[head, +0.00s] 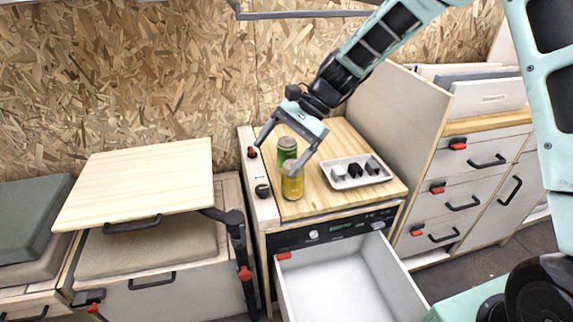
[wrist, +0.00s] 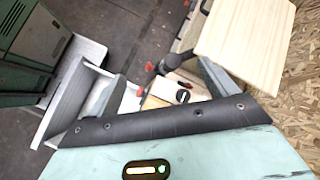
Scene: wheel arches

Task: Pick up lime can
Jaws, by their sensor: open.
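A green can (head: 287,148), which I take as the lime can, stands upright on the wooden countertop (head: 336,203). A yellow can (head: 293,187) stands just in front of it and hides part of its lower side. My gripper (head: 276,158) is open, with its two fingers pointing down and to the left around the cans in the head view. One fingertip overlaps the yellow can's top; I cannot tell whether it touches. Nothing is held. Neither can is clearly visible in the wrist view.
A white tray (head: 334,183) with dark items lies right of the cans. An open white drawer (head: 345,282) juts out below the counter. A wooden flap table (head: 140,184) is at the left. A tall panel (head: 396,125) bounds the counter's right side, and a chipboard wall (head: 130,70) its back.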

